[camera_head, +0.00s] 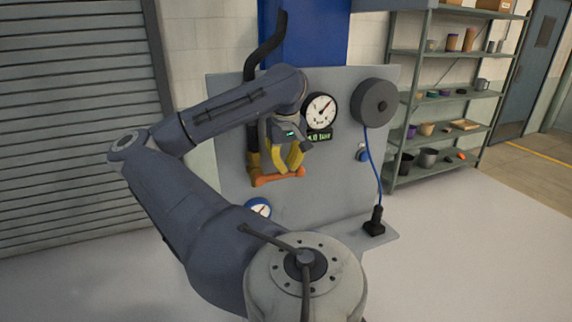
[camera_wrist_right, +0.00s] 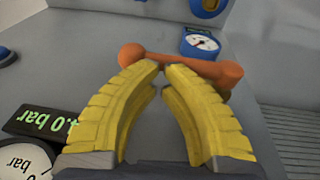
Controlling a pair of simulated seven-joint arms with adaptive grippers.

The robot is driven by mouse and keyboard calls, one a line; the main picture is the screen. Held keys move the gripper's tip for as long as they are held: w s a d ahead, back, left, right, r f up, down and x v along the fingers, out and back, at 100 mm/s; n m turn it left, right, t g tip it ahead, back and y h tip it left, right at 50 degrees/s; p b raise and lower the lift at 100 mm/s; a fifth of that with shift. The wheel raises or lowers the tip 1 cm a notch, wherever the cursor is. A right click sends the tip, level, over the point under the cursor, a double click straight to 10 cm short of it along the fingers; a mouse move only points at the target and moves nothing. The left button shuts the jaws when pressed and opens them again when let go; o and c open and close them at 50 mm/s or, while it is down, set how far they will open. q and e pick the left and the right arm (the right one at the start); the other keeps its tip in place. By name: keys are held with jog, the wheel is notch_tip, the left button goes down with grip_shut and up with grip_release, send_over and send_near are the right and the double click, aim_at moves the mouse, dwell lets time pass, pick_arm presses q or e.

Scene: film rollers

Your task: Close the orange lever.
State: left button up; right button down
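The orange lever (camera_head: 278,178) lies almost level low on the grey panel, with its thick pivot end at the left and a rounded knob at the right. In the right wrist view the lever (camera_wrist_right: 200,69) runs across just beyond my fingertips, which hide part of its middle. My right gripper (camera_head: 288,170) is right at the lever, its yellow fingers pointing down towards it. In the wrist view the fingertips (camera_wrist_right: 161,67) are drawn nearly together with nothing seen held between them; whether they touch the lever is unclear. My left gripper is not in view.
A round gauge (camera_head: 320,110) with a green-lit display (camera_head: 319,137) sits above the lever, a blue-rimmed gauge (camera_head: 258,208) below. A dark reel (camera_head: 374,102) with a blue cable hangs at right. A shelf (camera_head: 450,92) stands farther right.

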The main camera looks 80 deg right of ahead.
jog(key=shift+r, duration=0.15)
jog(key=s+v, duration=0.1)
jog(key=v, duration=1.2)
jog(key=shift+d+r, duration=0.2)
jog(key=shift+r, duration=0.2)
